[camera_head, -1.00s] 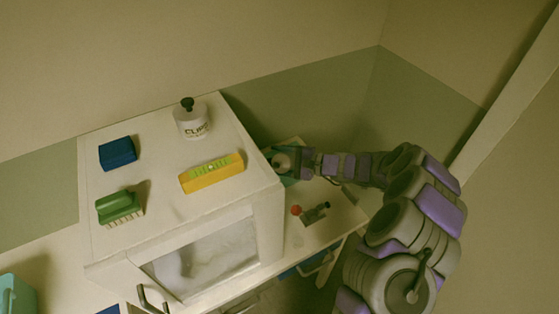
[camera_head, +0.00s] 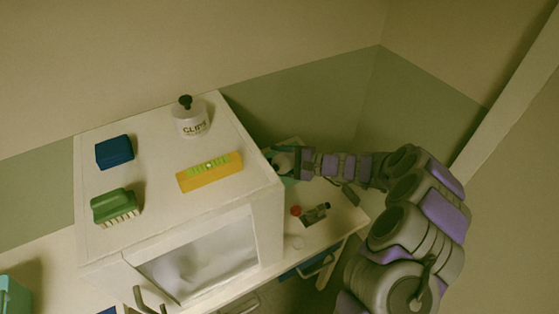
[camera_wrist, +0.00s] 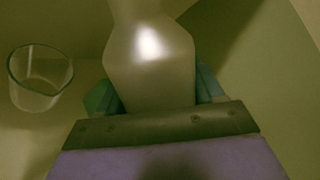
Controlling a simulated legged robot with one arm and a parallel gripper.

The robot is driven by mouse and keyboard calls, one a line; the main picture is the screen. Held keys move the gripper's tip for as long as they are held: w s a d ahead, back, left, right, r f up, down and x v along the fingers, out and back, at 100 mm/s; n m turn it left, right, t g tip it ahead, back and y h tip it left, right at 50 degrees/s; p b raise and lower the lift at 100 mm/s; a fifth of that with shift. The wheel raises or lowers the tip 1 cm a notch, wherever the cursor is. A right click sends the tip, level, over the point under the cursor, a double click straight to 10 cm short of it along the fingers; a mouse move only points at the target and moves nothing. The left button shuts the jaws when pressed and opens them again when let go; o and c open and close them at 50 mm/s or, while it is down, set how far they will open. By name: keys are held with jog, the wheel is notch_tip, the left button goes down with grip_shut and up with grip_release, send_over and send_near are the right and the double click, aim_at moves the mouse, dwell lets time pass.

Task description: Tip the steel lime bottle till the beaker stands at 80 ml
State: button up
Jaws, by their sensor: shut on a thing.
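A smooth, dull metallic bottle (camera_wrist: 150,65) fills the middle of the wrist view, with a bright highlight on its side. My gripper (camera_wrist: 155,97) is shut on it, one teal finger on each side. In the wrist view the bottle's top runs out of the frame, so its mouth and label are hidden. A clear glass beaker (camera_wrist: 40,78) stands to the left, apart from the bottle. It looks empty, and I cannot read any marks on it. In the head view my gripper (camera_head: 280,164) is beside the white cabinet's right side, partly hidden behind it.
The white cabinet (camera_head: 255,200) stands close left of my gripper. On it are a CLIPS jar (camera_head: 191,120), a yellow level (camera_head: 210,172), a blue block (camera_head: 115,152) and a green brush (camera_head: 115,207). A small red-tipped item (camera_head: 312,213) lies on the counter (camera_head: 340,222) in front of my arm.

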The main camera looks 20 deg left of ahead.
jog(key=shift+w+f+n, duration=0.1)
jog(key=shift+w+n, duration=0.05)
jog(key=shift+n, duration=0.25)
jog(key=shift+w+r+n+t, duration=0.25)
jog(key=shift+n+t, duration=0.15)
jog(key=shift+n, duration=0.2)
jog(key=shift+s+f, duration=0.1)
jog(key=shift+m, duration=0.3)
dwell(0.4)
jog(key=shift+s+r+m+p, duration=0.25)
jog(key=shift+m+p, duration=0.25)
jog(key=shift+p, duration=0.45)
jog(key=shift+s+f+m+g+p, duration=0.1)
jog(key=shift+s+m+g+p, duration=0.1)
jog(key=shift+m+g+p, duration=0.35)
